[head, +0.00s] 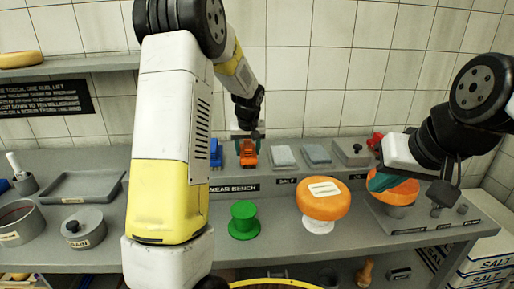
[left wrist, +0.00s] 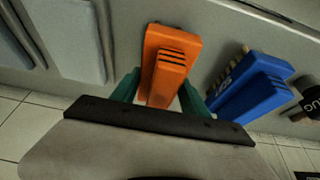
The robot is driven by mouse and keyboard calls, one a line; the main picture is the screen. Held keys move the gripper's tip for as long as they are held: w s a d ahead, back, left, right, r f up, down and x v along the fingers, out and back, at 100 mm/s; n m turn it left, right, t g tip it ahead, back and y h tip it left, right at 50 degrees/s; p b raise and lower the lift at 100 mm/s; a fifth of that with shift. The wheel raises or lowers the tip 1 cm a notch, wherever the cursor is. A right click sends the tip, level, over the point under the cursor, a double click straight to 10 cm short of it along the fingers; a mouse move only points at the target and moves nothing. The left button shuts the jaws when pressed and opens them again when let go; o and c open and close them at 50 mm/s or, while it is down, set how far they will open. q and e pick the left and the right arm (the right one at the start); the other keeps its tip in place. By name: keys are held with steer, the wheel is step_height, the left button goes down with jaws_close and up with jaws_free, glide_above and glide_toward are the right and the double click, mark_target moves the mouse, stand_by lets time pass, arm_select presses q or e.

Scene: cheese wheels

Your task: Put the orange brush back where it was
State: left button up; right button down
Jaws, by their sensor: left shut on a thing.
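The orange brush (head: 248,158) is at the back of the grey bench, right of the blue brush (head: 215,154). My left gripper (head: 247,139) is above it, reaching down from my raised arm. In the left wrist view, the gripper's teal fingers (left wrist: 160,88) are on both sides of the orange brush (left wrist: 168,62), shut on it. I cannot tell whether the brush touches the bench. The blue brush (left wrist: 248,88) lies close beside it there. My right gripper (head: 382,181) is at the orange cheese wheel (head: 403,189) on the right; its opening is unclear.
Grey blocks (head: 284,156) stand right of the orange brush. In front are a green spool-like stand (head: 243,220) and another orange cheese wheel (head: 322,206) on a white stand. My left arm hides part of the bench.

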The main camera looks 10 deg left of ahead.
arm_select(q)
steer(key=o, duration=1.4)
steer(key=shift+f, duration=0.1)
steer(key=shift+o, duration=0.2)
steer(key=shift+r, duration=0.45)
steer(key=v, duration=1.1)
steer(key=shift+s+d, duration=0.1)
steer(key=shift+s, duration=0.05)
steer(key=s+d+r+m+t+h, duration=0.1)
steer(key=s+m, duration=0.1)
steer(key=s, duration=1.2)
steer(key=s+d+r+m+h, duration=0.1)
steer(key=s+d+r+h, duration=0.1)
steer(key=s, duration=1.3)
steer(key=shift+s+d+r+m+t, duration=0.3)
steer(key=shift+d+r+m+t, duration=0.05)
steer(key=shift+m+t, duration=0.05)
